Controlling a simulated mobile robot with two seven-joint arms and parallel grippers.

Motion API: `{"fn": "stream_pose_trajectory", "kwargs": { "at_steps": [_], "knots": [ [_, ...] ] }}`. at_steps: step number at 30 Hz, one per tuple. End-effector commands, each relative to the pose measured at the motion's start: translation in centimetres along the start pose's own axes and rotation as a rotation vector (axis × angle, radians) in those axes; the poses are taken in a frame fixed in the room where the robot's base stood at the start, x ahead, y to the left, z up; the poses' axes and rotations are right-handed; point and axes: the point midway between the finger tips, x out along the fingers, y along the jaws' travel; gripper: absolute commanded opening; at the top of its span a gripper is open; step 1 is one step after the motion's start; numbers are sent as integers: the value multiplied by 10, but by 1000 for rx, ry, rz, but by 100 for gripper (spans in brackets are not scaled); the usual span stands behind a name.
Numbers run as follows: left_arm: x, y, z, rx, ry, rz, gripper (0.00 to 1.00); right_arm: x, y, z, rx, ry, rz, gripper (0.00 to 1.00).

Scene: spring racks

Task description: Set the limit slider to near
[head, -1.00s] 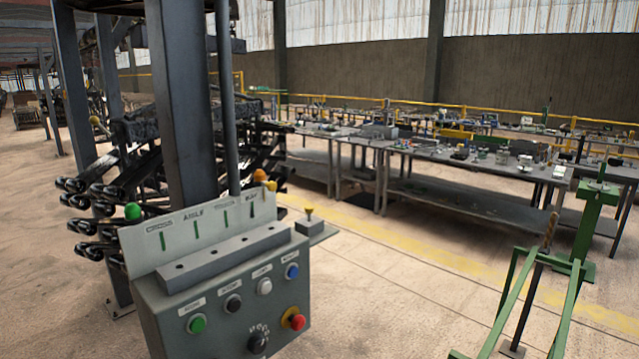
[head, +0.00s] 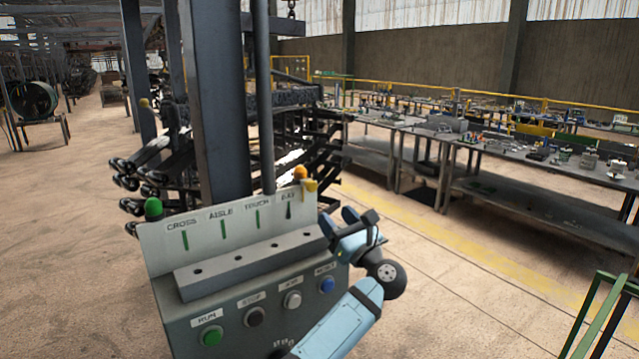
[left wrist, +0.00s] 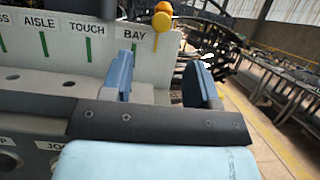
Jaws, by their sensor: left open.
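The grey control box (head: 185,328) has a back plate labelled CROSS, AISLE, TOUCH and BAY, with green slots. My left gripper (head: 338,217) is at the right end of the box, open, its two blue fingers apart. In the left wrist view, the left gripper (left wrist: 160,78) straddles the right edge of the back plate. A yellow knob (left wrist: 162,20) on a short stem stands beyond the fingers, just below an orange lamp (left wrist: 163,6). No label reading limit or near is legible. The small side block seen earlier right of the box is hidden behind the gripper. My right gripper is not in view.
The front has a green button (head: 211,336), a black, a white and a blue button (head: 327,286). A dark post (head: 222,110) stands behind. Workbenches (head: 545,150) line the right; the floor between is clear.

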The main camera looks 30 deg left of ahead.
Motion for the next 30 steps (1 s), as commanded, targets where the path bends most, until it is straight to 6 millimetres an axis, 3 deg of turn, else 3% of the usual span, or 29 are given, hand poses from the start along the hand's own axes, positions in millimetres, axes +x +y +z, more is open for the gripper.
{"fn": "stream_pose_trajectory", "kwargs": {
  "at_steps": [1,9,15,28,29,30],
  "knots": [
    [14,0,6,1,-5,2,55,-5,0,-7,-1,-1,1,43],
    [72,0,5,5,-6,1,55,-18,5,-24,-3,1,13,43],
    [100,0,4,4,-4,-1,55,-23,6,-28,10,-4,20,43],
    [109,0,1,2,-2,-1,55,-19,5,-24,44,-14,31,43],
    [109,0,1,2,-3,-1,52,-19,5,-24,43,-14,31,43],
    [109,0,1,2,-3,-1,43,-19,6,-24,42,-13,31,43]
  ]
}}
